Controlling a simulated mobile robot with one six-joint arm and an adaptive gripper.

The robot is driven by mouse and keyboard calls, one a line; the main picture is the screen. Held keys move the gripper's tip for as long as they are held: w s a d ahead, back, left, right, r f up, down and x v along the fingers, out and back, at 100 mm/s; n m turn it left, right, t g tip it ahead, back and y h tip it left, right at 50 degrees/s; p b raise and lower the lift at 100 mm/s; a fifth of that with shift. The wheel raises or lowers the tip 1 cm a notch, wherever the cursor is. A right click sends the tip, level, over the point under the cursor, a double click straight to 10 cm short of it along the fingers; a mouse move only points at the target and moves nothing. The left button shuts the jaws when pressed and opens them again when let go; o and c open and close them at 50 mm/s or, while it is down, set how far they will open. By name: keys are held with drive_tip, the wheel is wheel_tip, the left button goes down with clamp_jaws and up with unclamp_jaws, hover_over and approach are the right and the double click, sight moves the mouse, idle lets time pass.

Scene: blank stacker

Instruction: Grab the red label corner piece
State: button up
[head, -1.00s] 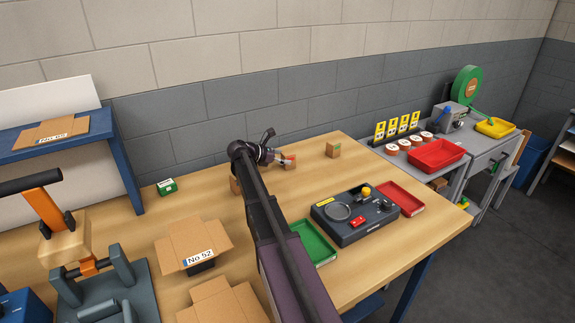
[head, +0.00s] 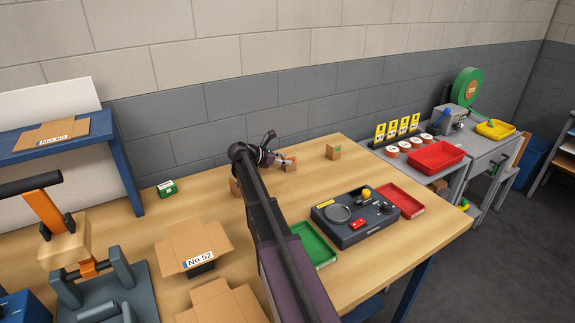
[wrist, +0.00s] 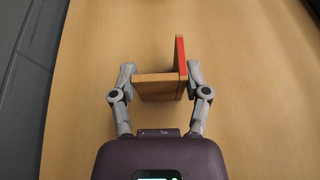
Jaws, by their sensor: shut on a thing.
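The corner piece (wrist: 158,88) is a small brown wooden block with an upright side that carries a red label (wrist: 180,53). In the wrist view it sits between the two fingers of my gripper (wrist: 160,82), which is shut on it. In the head view my gripper (head: 280,161) is at the back of the wooden table, with the corner piece (head: 290,164) at its tip. The arm hides part of the area around it. I cannot tell whether the piece touches the table.
Another brown block with a green label (head: 333,152) stands to the right. A green box (head: 167,188) is at the left. A black device (head: 352,216), a green tray (head: 318,247) and a red tray (head: 402,200) lie in front. Cardboard boxes (head: 193,249) stand at the left front.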

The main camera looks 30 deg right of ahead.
sight(284, 157)
drive_tip(key=shift+r, duration=0.2)
wheel_tip(284, 157, up, 4)
drive_tip(key=p, duration=0.4)
drive_tip(key=shift+f, duration=0.15)
drive_tip(key=s+a, duration=0.3)
drive_tip(key=s, duration=0.1)
drive_tip(key=s+a, duration=0.3)
drive_tip(key=s, duration=0.2)
drive_tip(key=s+a+r+p, duration=0.1)
drive_tip(key=s+a, duration=0.2)
drive_tip(key=s, duration=0.1)
drive_tip(key=shift+s, duration=0.2)
drive_tip(key=shift+r, duration=0.1)
